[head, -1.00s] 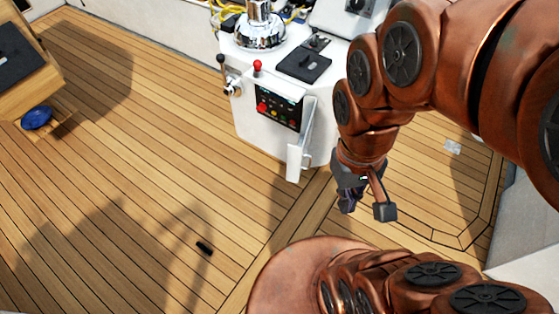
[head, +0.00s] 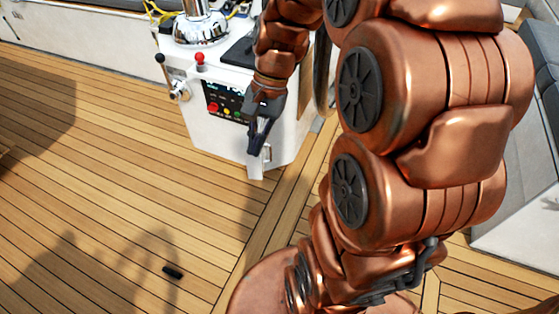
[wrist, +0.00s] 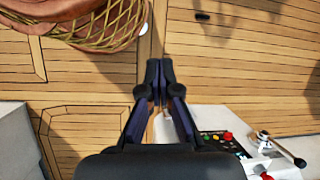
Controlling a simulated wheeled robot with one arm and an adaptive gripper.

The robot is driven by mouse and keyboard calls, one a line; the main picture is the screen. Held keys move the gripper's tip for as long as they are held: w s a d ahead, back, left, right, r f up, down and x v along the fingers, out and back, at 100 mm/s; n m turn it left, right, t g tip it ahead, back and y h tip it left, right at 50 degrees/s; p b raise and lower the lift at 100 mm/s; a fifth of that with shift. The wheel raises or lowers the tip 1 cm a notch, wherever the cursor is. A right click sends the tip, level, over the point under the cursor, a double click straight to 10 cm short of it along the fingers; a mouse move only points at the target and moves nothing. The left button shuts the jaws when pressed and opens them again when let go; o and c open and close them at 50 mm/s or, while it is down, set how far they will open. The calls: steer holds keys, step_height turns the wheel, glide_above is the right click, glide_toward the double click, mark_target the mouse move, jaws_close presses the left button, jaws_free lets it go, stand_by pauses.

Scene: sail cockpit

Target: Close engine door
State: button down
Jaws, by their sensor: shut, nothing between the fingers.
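The engine door, a narrow white flap (head: 256,168), stands open at the right side of the engine panel (head: 222,102) on the white console (head: 196,118). Most of the door is hidden behind my gripper (head: 254,148) in the head view. The gripper points down, shut and empty, in front of or beside the door; I cannot tell whether they touch. In the wrist view my gripper (wrist: 159,64) has its fingertips together over the deck. The panel, with red, yellow and green buttons, also shows there at the right (wrist: 216,138).
A red-knobbed lever (head: 200,60) and a black-knobbed lever (head: 166,68) stand at the console's left. A small black object (head: 172,272) lies on the open wooden deck. A grey-cushioned bench (head: 520,195) is at the right.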

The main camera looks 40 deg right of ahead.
steer(key=w+d+f+m+t+y+b, duration=0.25)
steer(key=w+d+f+m+b, duration=0.4)
steer(key=d+f, duration=0.55)
steer(key=w+d+f+m+t+y+b, duration=0.1)
steer(key=w+d+f+m+t+b, duration=0.25)
steer(key=d+f+m+b, duration=0.6)
steer(key=w+a+f+n+b, duration=0.2)
steer(key=w+a+f+b, duration=0.2)
steer(key=f, duration=0.3)
steer(key=shift+w+a+f+b, duration=0.3)
steer(key=shift+w+f+b, duration=0.1)
steer(key=shift+w+b, duration=0.25)
steer(key=shift+w+r, duration=0.1)
